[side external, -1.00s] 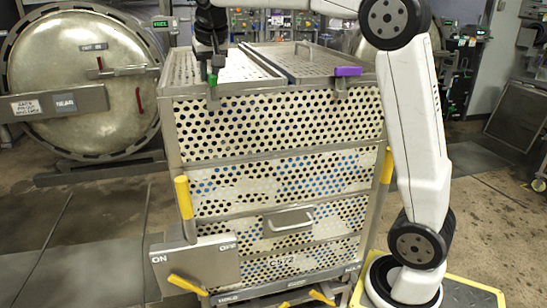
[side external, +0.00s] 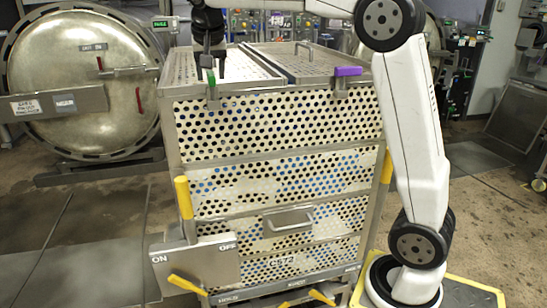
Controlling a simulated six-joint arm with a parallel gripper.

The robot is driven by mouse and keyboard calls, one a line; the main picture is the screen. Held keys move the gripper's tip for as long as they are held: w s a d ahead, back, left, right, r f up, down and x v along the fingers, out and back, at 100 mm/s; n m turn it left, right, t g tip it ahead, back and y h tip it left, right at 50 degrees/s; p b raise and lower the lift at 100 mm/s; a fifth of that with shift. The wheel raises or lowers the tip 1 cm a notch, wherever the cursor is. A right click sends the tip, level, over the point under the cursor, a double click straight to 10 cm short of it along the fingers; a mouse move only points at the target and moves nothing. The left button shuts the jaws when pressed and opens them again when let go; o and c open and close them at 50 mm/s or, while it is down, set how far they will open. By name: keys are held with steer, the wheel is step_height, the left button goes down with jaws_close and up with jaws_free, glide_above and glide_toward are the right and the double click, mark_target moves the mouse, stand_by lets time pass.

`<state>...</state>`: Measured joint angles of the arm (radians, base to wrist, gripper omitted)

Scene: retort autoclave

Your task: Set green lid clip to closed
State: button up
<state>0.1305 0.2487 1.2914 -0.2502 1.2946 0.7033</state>
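The green lid clip (side external: 211,79) is at the front left top edge of the perforated crate (side external: 280,88). Its green part stands about upright in the picture, with a grey piece below it on the rim. My gripper (side external: 210,70) comes down from above at the clip, its two dark fingers apart on either side of the clip's top. I cannot tell whether either finger touches the clip. The left lid (side external: 245,66) lies flat on the crate behind the clip.
A purple clip (side external: 347,71) lies across the front edge of the right lid (side external: 305,62). A yellow-handled lever (side external: 184,198) stands by an ON/OFF plate (side external: 195,265) at lower left. A round vessel door (side external: 80,85) is at the left.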

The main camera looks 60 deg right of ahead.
mark_target(212, 76)
steer(key=shift+r, duration=0.1)
stand_by(0.3)
steer(key=shift+v, duration=3.8)
steer(key=a+f+n+y, duration=0.1)
steer(key=a+f+n, duration=0.15)
steer(key=f, duration=0.65)
steer(key=a+f+n+y, duration=0.1)
steer(key=a+f, duration=0.3)
steer(key=f, duration=0.4)
steer(key=s+a+f+n+y, duration=0.1)
steer(key=s+f+n, duration=0.4)
steer(key=s+f, duration=1.4)
steer(key=shift+a+f+n+g, duration=0.35)
steer(key=shift+a+f, duration=0.15)
steer(key=shift+f, duration=0.25)
steer(key=shift+w, duration=0.15)
